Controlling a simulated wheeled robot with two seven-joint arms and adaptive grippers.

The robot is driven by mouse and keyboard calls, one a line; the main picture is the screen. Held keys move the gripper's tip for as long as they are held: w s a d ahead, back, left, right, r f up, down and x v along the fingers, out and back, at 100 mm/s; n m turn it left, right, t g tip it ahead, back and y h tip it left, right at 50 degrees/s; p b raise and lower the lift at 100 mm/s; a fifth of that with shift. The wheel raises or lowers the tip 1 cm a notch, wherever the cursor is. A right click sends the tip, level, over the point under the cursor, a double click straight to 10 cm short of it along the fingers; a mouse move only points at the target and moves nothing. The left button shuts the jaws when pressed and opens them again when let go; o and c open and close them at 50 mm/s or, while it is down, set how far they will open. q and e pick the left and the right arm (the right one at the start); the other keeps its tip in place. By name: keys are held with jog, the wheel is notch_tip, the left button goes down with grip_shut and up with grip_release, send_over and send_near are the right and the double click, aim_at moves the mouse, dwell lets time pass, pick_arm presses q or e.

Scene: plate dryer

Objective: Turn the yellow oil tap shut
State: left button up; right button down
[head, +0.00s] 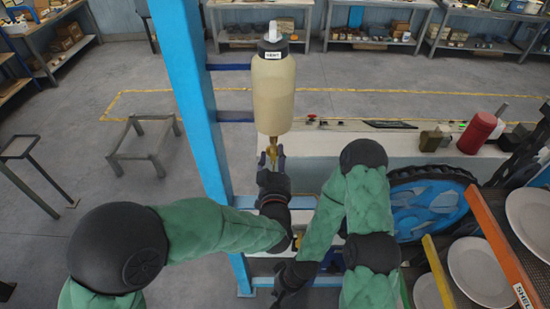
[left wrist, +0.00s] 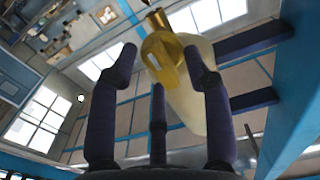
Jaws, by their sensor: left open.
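The yellow oil tap (head: 271,149) hangs under a beige oil tank (head: 274,95) in the head view. In the left wrist view the tap (left wrist: 161,52) shows large and brassy at the top, with the tank blurred behind it. My left gripper (head: 271,162) is just below the tap, pointing up. Its dark fingers (left wrist: 158,66) are spread open, with the tap seen between and above their tips; contact cannot be told. My right gripper (head: 289,283) is low in the head view, away from the tap, and its fingers are unclear.
A blue post (head: 188,80) stands left of the tank, with dark blue brackets reaching toward it. A white counter (head: 400,146) lies behind my arms. To the right are a blue wheel (head: 425,203), a red canister (head: 478,132) and a rack with white plates (head: 480,270).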

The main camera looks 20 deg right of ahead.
pick_arm(q)
grip_shut()
jog(key=shift+f+n+b, duration=0.1)
jog(key=shift+n+b, duration=0.2)
jog(key=shift+b, duration=0.45)
jog(key=n+b, duration=0.4)
jog(key=b, duration=0.2)
jog(key=n+b, duration=0.5)
jog(key=b, duration=0.2)
jog(key=n+b, duration=0.4)
jog(key=b, duration=0.2)
jog(key=shift+w+a+n, duration=0.1)
jog(key=shift+a+n, duration=0.2)
jog(key=shift+a, duration=0.05)
jog(key=shift+a+n+b, duration=0.1)
jog(key=shift+n+b, duration=1.8)
jog(key=shift+b, duration=0.2)
grip_release()
jog(key=v, duration=1.2)
